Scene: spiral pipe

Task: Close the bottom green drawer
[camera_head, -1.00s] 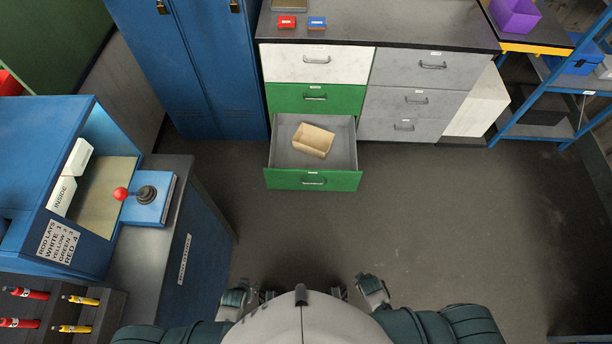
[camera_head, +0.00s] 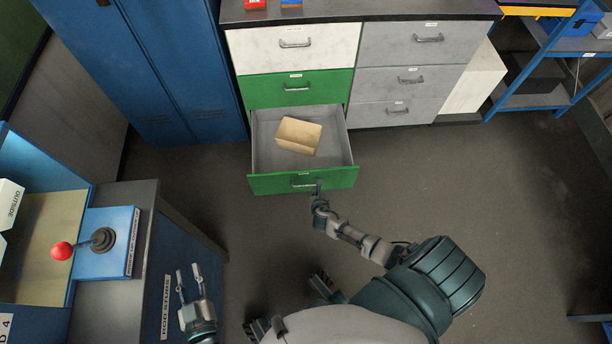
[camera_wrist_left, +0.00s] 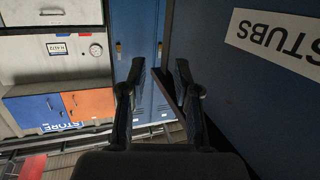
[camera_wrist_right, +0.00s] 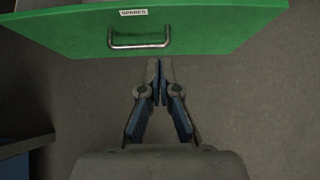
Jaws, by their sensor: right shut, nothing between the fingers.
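The bottom green drawer (camera_head: 264,184) is pulled out from the cabinet, with a tan open box (camera_head: 299,136) inside it. In the right wrist view its green front (camera_wrist_right: 215,33) fills the top, with a metal handle (camera_wrist_right: 139,45) and a SPARES label. My right gripper (camera_head: 319,184) is shut and empty, at the drawer front beside the handle in the head view. In the right wrist view the fingertips (camera_wrist_right: 159,62) are just below the front's lower edge; contact cannot be told. My left gripper (camera_head: 188,272) is open and empty by the blue bench, away from the drawer.
The upper green drawer (camera_head: 270,90) and the white drawer (camera_head: 270,48) above it are shut. Grey drawers (camera_head: 385,84) stand to the right. The floor (camera_head: 480,210) at right is clear.

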